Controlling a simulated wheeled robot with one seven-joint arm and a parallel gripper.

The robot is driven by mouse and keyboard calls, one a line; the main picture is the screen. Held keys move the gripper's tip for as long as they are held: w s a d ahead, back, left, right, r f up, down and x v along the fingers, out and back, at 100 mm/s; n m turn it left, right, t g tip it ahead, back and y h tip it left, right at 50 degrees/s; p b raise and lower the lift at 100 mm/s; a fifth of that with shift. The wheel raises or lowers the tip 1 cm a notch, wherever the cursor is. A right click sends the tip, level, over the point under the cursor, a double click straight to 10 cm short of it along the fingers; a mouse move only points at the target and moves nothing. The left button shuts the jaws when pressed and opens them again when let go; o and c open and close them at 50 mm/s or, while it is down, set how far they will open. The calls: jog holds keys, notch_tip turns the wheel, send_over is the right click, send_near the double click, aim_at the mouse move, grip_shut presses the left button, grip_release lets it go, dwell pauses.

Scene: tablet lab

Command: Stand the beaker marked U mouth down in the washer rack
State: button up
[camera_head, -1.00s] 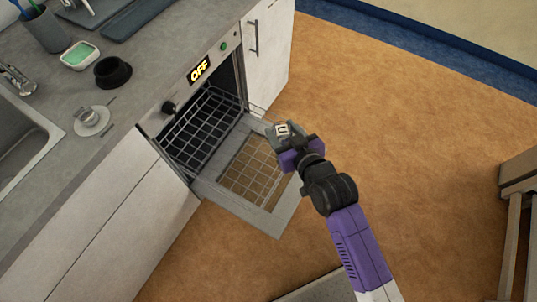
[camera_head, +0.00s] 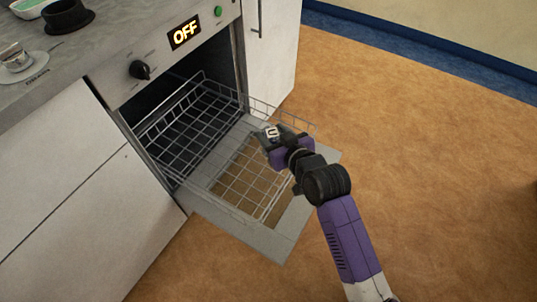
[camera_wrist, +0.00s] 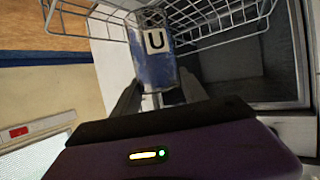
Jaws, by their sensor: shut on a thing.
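The beaker marked U shows its white label (camera_head: 271,132) in the head view, held at the end of my gripper (camera_head: 279,143). In the wrist view the beaker (camera_wrist: 155,70) is blue-tinted and sits between the two fingers of my gripper (camera_wrist: 158,93), which is shut on it. I cannot tell which way its mouth points. The washer rack (camera_head: 226,188) is a wire basket pulled out over the lowered door; its wires also show in the wrist view (camera_wrist: 225,22). The beaker is at the rack's right side in the head view; whether it touches the wires is unclear.
The washer door (camera_head: 273,240) is folded down, with a see-through window. The panel above shows OFF (camera_head: 185,34), with a black knob (camera_head: 139,70) and a green button (camera_head: 218,11). A black round holder (camera_head: 68,16) stands on the counter. The floor to the right is clear.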

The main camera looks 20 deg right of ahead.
notch_tip(320, 180, down, 7)
jog(key=w+b, duration=0.2)
jog(key=b, duration=0.5)
jog(key=shift+w, duration=0.35)
jog(key=shift+f+b, duration=1.7)
jog(key=shift+f, duration=0.75)
jog(key=shift+f, duration=0.4)
jog(key=o, duration=1.5)
jog(key=shift+s+r, duration=0.1)
jog(key=p+v, duration=0.3)
jog(key=v, duration=0.4)
jog(key=shift+s+r, duration=0.1)
jog(key=shift+s, duration=0.2)
